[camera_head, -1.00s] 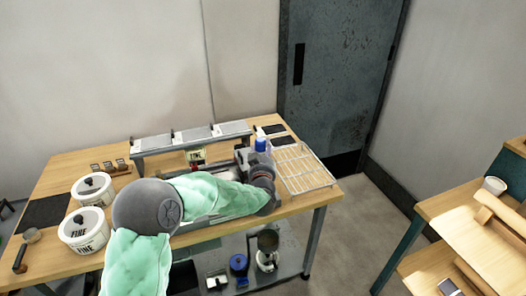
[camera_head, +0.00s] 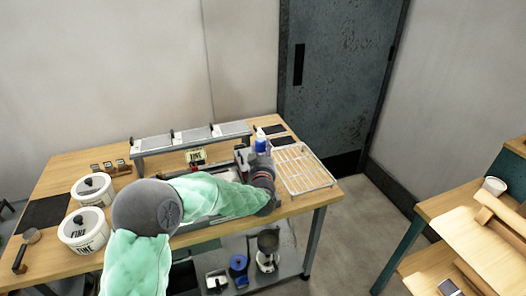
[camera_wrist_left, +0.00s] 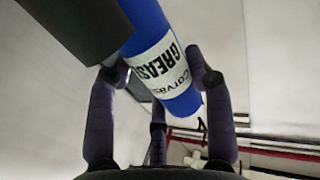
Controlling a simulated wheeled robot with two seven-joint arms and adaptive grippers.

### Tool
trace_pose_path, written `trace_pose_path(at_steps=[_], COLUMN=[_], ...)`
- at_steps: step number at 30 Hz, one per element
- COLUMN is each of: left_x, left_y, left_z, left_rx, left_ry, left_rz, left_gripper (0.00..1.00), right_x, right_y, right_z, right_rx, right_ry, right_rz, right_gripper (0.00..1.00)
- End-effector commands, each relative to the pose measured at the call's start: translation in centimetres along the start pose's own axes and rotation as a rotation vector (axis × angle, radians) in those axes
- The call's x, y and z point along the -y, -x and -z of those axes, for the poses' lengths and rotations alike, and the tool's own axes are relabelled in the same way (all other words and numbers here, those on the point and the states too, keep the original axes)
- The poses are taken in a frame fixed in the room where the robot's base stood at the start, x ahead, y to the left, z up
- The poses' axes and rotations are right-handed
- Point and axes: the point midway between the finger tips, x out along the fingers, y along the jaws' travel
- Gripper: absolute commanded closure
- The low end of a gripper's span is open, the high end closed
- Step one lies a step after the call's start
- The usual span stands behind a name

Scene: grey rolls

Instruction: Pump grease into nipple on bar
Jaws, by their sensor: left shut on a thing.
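A blue grease tube (camera_wrist_left: 181,98) with a white label reading GREASE crosses the left wrist view at a tilt, beside a dark cylinder (camera_wrist_left: 75,28). My left gripper (camera_wrist_left: 158,76) is shut on the tube, its dark fingers on either side. In the head view the left gripper (camera_head: 262,172) is over the right part of the wooden bench, in front of a blue-topped object (camera_head: 260,143); I cannot tell whether that is the same tube. My arm hides part of the grey metal apparatus on the bench. I cannot make out the nipple. My right gripper is out of view.
A wire rack (camera_head: 300,168) lies at the bench's right end. Two white lidded pots (camera_head: 84,236) stand at the left, with a long grey stand (camera_head: 190,137) at the back. A second bench (camera_head: 450,215) is at the right, with open floor between.

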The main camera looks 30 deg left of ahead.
Motion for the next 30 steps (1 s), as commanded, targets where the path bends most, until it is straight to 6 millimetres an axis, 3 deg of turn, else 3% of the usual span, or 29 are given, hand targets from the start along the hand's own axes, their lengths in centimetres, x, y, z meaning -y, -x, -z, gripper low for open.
trace_pose_path(at_steps=[30], left_x=[0.0], left_y=[0.0], left_z=[-0.9], left_rx=[0.0], left_ry=[0.0], left_rz=[0.0], left_gripper=[0.81], right_x=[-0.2], right_y=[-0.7], right_z=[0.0], right_rx=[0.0], right_ry=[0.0], right_rz=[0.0], right_gripper=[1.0])
